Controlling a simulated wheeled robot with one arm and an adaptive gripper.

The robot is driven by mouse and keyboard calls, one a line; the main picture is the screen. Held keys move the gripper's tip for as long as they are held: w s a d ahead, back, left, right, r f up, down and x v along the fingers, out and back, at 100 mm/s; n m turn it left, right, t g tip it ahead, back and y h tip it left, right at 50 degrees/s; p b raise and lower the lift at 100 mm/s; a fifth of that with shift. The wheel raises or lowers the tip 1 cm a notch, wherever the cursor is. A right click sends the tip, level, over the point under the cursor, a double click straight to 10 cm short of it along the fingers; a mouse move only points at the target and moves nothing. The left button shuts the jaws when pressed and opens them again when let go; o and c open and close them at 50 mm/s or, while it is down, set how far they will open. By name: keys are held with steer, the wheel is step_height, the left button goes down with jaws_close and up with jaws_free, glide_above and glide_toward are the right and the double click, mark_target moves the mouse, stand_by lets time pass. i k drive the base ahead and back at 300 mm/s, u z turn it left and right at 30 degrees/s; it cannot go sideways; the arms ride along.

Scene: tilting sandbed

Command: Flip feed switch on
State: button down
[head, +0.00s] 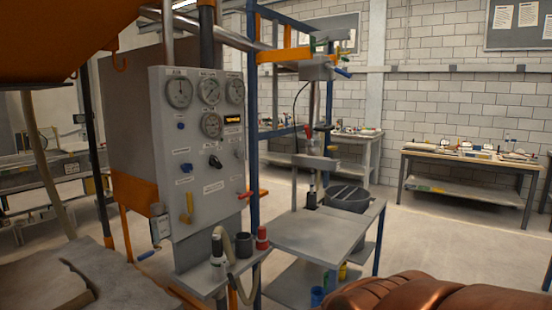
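A grey control panel (204,150) stands left of centre, with several round gauges (209,91) at its top and a small lit display (232,119) below them. A dark knob or switch (215,161) with a light mark sits mid-panel, beside a blue knob (186,168). A yellow lever (187,207) is lower on the panel and a red-handled valve (252,193) is at its right edge. The labels are too small to read, so I cannot tell which control is the feed switch or its position. My gripper is not in view.
A small shelf (216,276) with cups and a hose juts out below the panel. A grey metal table (318,236) with a dark bucket (346,197) stands to its right. An orange structure (70,30) hangs overhead at left. Open floor (440,232) lies at right.

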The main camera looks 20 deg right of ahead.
mark_target(213, 161)
steer(key=z, duration=0.15)
steer(key=i, duration=1.25)
steer(key=u, duration=0.8)
